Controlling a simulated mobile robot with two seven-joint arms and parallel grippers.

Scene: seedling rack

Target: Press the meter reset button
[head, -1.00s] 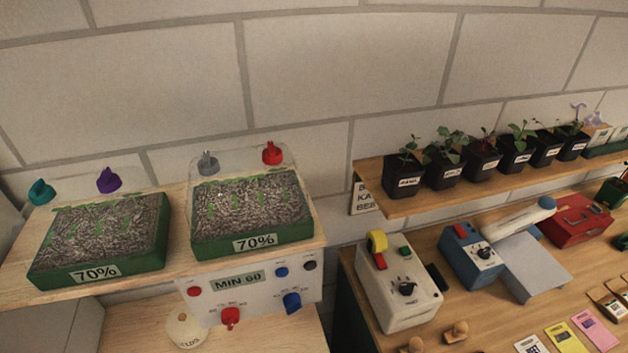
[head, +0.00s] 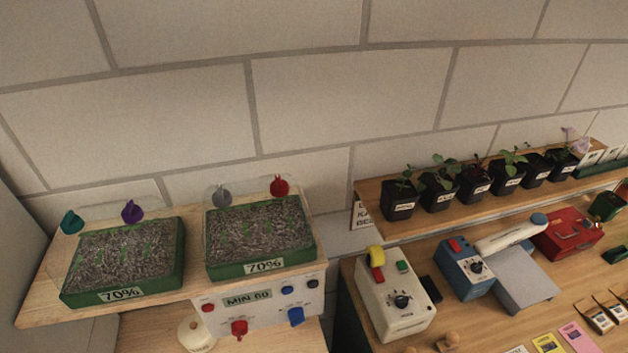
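A white panel (head: 262,308) under the left shelf has a "MIN 60" label, a red button (head: 208,308), a blue button (head: 287,290), a dark button (head: 312,283), a red knob (head: 239,328) and a blue knob (head: 296,316). To its right, a white box (head: 391,318) has a green button (head: 403,267), a black dial (head: 401,300) and a yellow and red part on top. A blue box (head: 462,268) has a red button (head: 455,245) and a dial. I cannot tell which button is the meter reset. Neither gripper is in view.
Two green seedling trays (head: 125,262) (head: 262,240) marked 70% stand on the left shelf (head: 45,300) with coloured knobs behind. Several potted plants (head: 438,190) line the right shelf. A red case (head: 568,235) and seed packets (head: 578,335) lie on the right bench.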

